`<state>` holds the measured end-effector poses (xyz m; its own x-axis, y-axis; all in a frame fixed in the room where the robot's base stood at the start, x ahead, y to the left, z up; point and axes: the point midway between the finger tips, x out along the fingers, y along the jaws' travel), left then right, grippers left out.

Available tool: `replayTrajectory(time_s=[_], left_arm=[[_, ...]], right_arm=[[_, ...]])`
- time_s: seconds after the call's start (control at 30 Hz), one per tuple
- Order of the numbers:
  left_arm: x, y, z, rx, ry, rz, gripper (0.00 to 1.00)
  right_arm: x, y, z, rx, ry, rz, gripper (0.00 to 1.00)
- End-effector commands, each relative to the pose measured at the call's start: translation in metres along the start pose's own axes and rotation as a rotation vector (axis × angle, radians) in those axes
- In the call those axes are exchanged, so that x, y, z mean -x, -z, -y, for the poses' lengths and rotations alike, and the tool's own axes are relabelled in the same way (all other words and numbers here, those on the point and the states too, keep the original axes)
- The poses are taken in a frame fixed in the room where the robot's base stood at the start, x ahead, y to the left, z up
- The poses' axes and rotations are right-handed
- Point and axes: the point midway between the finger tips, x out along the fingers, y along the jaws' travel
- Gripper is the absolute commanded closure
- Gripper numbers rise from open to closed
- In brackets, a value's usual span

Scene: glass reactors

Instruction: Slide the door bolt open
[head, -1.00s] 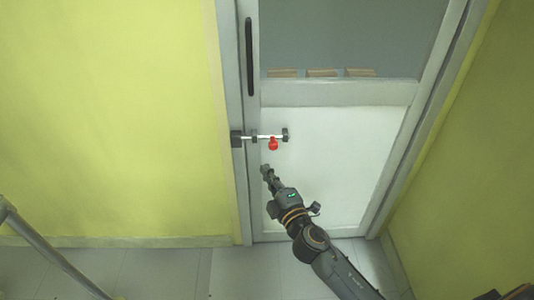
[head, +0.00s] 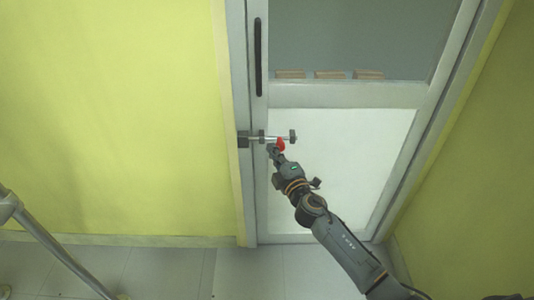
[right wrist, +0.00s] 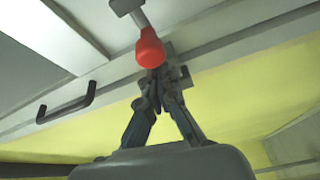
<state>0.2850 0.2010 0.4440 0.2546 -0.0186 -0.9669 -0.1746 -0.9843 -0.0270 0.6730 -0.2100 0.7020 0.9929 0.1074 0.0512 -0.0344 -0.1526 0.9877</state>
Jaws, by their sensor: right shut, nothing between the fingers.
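The door bolt is a thin metal rod (head: 271,139) lying across the left edge of the door. It runs from a dark catch (head: 243,140) on the frame through dark brackets on the door. A red knob (head: 281,145) hangs from the rod, and it shows large in the right wrist view (right wrist: 150,47). My right gripper (head: 274,151) is shut and empty, with its fingertips right at the knob, just to its lower left. In the right wrist view the fingertips (right wrist: 158,74) overlap the knob's lower end; contact cannot be told. My left gripper is out of view.
The door (head: 330,150) has a dark vertical handle (head: 258,57) above the bolt and a grey window. Yellow walls (head: 110,110) stand on both sides. A grey tubular bar (head: 60,255) is at lower left. The floor before the door is clear.

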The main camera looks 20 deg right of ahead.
Motion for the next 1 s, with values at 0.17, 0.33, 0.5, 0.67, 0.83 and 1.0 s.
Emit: replayTrajectory(time_s=[0.17, 0.33, 0.5, 0.67, 0.83, 1.0], left_arm=[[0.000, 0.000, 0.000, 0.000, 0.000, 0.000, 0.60], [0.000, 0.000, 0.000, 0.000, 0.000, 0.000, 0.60], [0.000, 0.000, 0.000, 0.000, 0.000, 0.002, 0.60], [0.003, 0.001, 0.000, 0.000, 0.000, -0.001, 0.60], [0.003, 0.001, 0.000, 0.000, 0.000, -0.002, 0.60], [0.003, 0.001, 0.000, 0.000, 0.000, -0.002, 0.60]], right_arm=[[0.001, -0.001, 0.000, 0.001, 0.000, -0.001, 1.00], [0.001, -0.002, 0.000, 0.001, 0.000, 0.000, 1.00], [0.011, -0.026, -0.003, 0.003, 0.001, 0.002, 1.00], [0.019, -0.046, -0.007, 0.002, 0.001, 0.000, 1.00], [0.020, -0.051, -0.009, 0.002, 0.000, 0.003, 1.00], [0.020, -0.052, -0.009, 0.003, 0.000, 0.006, 1.00]])
